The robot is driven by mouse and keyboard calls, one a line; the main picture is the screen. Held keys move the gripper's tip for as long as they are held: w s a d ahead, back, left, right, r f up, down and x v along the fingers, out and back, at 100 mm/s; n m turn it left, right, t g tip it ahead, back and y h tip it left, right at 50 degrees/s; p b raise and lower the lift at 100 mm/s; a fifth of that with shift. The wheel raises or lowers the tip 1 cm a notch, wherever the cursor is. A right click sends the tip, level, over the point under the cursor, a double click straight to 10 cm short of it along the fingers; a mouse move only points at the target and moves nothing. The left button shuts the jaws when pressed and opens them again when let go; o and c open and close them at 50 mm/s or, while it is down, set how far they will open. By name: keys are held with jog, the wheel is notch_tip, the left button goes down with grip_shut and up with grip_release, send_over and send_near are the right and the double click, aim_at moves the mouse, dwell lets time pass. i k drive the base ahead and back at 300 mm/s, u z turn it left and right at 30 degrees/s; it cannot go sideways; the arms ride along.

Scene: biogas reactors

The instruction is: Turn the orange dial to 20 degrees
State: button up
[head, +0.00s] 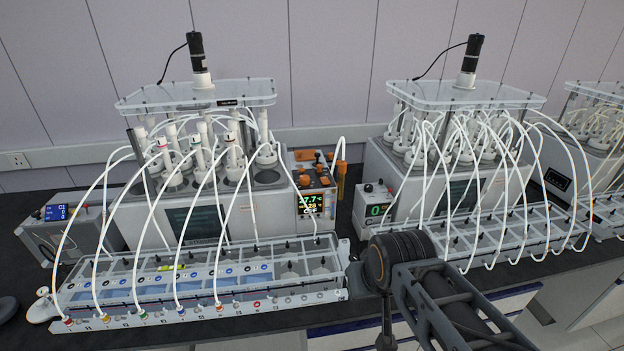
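A small control unit (312,205) stands between the two reactor baths, left of the picture's middle. The display's upper line seems to read 7.7 °C; the lines below are too small to read surely. I cannot make out a pointer or scale on the dial. My arm's dark links rise at the lower right, in front of the bench. Nothing of my arm touches the unit. My gripper does not show.
The left reactor bath (190,213) and right reactor bath (455,190) flank the unit, with white hoses arching forward. A small green-digit box (375,208) is farther right.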

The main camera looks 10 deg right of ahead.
aim_at(304, 179)
jog(key=k, duration=1.1)
jog(key=u, duration=0.9)
jog(key=i, duration=1.15)
jog(key=z, duration=0.65)
jog(key=i, duration=0.6)
jog(key=z, duration=0.6)
